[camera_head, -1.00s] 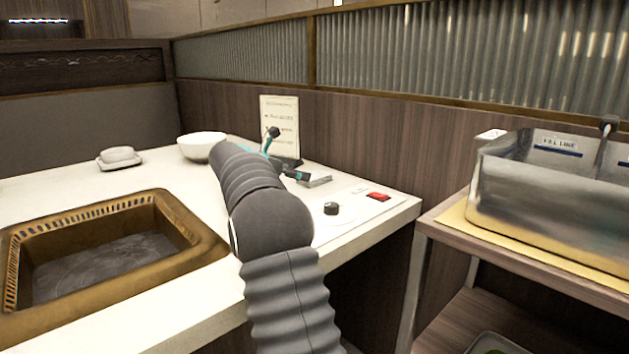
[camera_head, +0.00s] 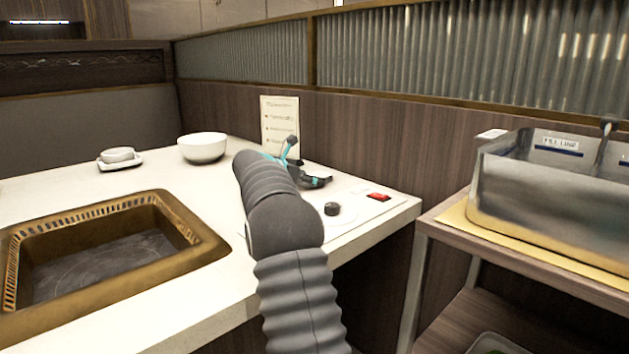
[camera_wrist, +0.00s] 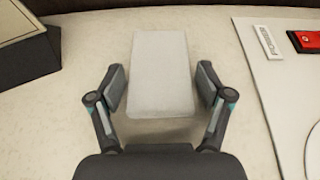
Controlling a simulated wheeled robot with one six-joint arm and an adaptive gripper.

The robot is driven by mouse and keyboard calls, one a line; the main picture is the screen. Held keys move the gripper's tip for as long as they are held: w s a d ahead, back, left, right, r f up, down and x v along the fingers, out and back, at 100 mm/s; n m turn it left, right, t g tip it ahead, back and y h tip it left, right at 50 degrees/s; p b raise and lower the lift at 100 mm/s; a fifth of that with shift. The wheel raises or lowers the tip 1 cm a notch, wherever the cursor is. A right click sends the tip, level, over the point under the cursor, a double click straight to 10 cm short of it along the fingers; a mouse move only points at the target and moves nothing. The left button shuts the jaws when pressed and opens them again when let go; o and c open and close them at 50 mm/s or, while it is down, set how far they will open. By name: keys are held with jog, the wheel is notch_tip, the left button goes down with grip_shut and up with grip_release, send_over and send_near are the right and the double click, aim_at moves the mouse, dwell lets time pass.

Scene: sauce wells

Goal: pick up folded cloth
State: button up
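The folded cloth (camera_wrist: 162,72) is a pale grey-white rectangle lying on the white counter in the wrist view. My gripper (camera_wrist: 161,88) is open, with one finger on each side of the cloth's near half. A gap shows between each finger pad and the cloth's edges. In the head view my gripper (camera_head: 304,172) is over the counter's far right part, in front of the menu card. The cloth cannot be made out in the head view, where my arm and gripper cover that spot.
A menu card (camera_head: 280,125) stands behind my gripper. A control panel with a black knob (camera_head: 332,209) and red switch (camera_head: 378,197) lies to the right. A white bowl (camera_head: 203,147), a small dish (camera_head: 119,163) and a sunken basin (camera_head: 190,226) are left. A metal tank (camera_head: 520,190) stands on the cart.

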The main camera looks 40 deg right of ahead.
jog(key=c, duration=0.6)
jog(key=shift+o, duration=0.2)
